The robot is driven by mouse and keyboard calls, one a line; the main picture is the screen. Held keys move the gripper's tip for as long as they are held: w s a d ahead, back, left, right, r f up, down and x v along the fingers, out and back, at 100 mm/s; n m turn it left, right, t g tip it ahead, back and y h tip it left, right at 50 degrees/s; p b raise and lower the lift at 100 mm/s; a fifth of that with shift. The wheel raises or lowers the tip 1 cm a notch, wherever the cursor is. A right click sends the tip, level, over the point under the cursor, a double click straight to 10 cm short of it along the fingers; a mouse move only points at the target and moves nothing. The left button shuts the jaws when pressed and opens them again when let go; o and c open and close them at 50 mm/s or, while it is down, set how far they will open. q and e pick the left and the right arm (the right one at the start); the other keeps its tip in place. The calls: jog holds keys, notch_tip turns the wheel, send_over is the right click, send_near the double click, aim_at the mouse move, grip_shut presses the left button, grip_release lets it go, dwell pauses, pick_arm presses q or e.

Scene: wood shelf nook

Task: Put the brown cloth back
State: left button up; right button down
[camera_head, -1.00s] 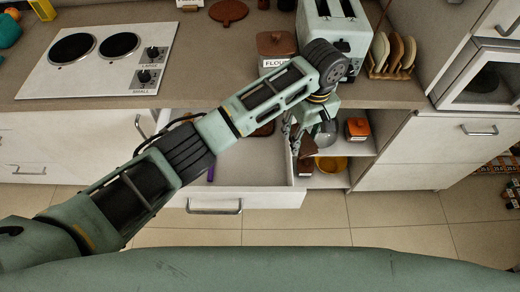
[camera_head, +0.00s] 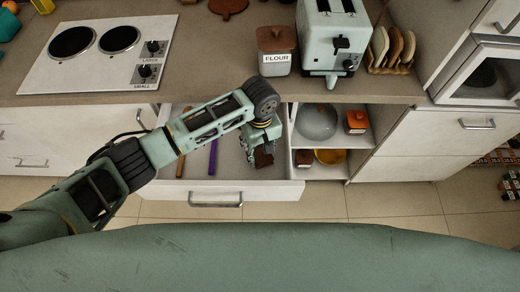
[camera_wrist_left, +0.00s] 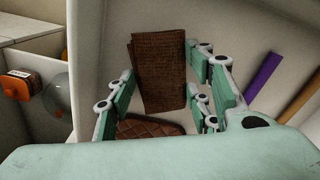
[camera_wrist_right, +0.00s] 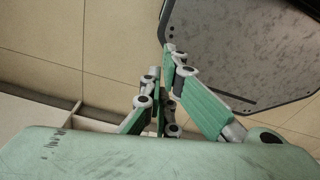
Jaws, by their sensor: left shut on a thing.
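My left gripper (camera_head: 256,150) hangs over the open drawer (camera_head: 225,172), near its right end. It is shut on the brown cloth (camera_wrist_left: 160,70), a folded woven piece that hangs between the fingers in the left wrist view. In the head view only a little of the cloth (camera_head: 264,157) shows below the gripper. A brown quilted item (camera_wrist_left: 148,128) lies beyond and below the cloth in the left wrist view. My right gripper (camera_wrist_right: 162,62) shows only in its own wrist view, with its fingertips close together and nothing visible held.
A purple stick (camera_head: 212,156) and a brown stick (camera_head: 183,155) lie in the drawer. Right of it, an open shelf holds a glass bowl (camera_head: 317,122), an orange-lidded jar (camera_head: 356,121) and a yellow bowl (camera_head: 330,156). The counter above carries a flour canister (camera_head: 276,52) and a toaster (camera_head: 330,45).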

aim_at(260, 150)
pick_arm(q)
notch_tip(260, 150, down, 2)
jog(key=shift+f, duration=0.3)
jog(key=o, duration=1)
pick_arm(e)
jog(key=shift+s+d, duration=0.1)
jog(key=shift+s, duration=0.65)
pick_arm(q)
jog(key=shift+r, duration=0.3)
notch_tip(260, 150, up, 12)
jog(key=shift+f+b, duration=0.2)
jog(key=shift+b, duration=0.3)
pick_arm(e)
jog(key=shift+w+d+f, duration=0.15)
jog(key=shift+w+f, duration=0.1)
jog(key=shift+f, duration=0.2)
